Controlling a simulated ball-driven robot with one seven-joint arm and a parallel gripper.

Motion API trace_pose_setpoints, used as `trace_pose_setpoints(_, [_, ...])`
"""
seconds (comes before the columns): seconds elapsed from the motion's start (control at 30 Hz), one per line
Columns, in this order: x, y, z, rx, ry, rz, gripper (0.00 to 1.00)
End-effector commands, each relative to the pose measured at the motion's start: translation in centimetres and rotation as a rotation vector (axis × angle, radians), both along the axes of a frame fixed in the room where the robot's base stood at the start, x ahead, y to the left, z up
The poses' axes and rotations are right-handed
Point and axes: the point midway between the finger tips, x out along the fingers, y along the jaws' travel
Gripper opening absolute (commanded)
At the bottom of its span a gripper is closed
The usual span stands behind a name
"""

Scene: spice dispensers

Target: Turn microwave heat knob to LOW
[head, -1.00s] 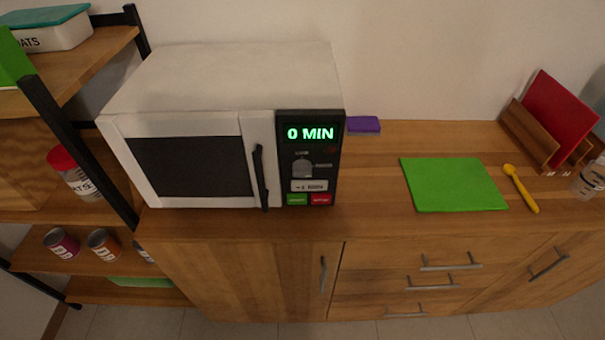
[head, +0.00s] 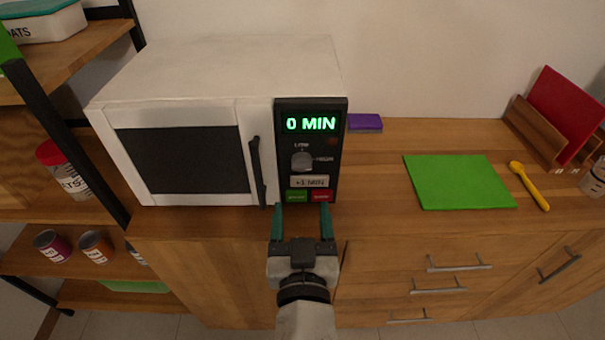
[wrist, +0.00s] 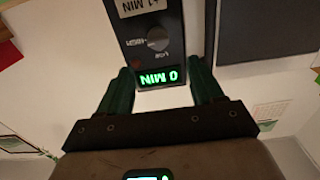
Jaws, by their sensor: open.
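The white microwave (head: 215,75) stands on the wooden counter with its door shut. Its black control panel shows "0 MIN" in green. The grey heat knob (head: 302,161) sits below the display, with LOW printed above it and HIGH to its right. Where its pointer aims is too small to tell. The knob also shows in the wrist view (wrist: 158,39), where the panel appears upside down. My gripper (head: 303,207) is open and empty, in front of and below the panel, its green fingers apart. It does not touch the knob.
Below the knob are a +1 MIN button (head: 310,181), a green button (head: 296,196) and a red button (head: 321,196). The black door handle (head: 257,172) is just left of the panel. A green board (head: 458,182) and yellow spoon (head: 529,186) lie at right.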

Motion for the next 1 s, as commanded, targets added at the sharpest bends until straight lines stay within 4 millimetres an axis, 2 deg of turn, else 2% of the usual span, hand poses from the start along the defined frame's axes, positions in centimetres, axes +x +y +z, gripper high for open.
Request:
trace_pose_setpoints(0.3, [5.6, -0.2, 0.2, -0.001, 0.003, -0.006, 0.66])
trace_pose_setpoints(0.5, [8.5, -0.2, 0.1, -0.001, 0.004, -0.006, 0.66])
trace_pose_setpoints(0.7, [9.8, -0.2, 0.0, 0.000, 0.004, -0.004, 0.66])
trace_pose_setpoints(1.0, [9.9, -0.2, -0.1, 0.000, 0.005, -0.005, 0.65])
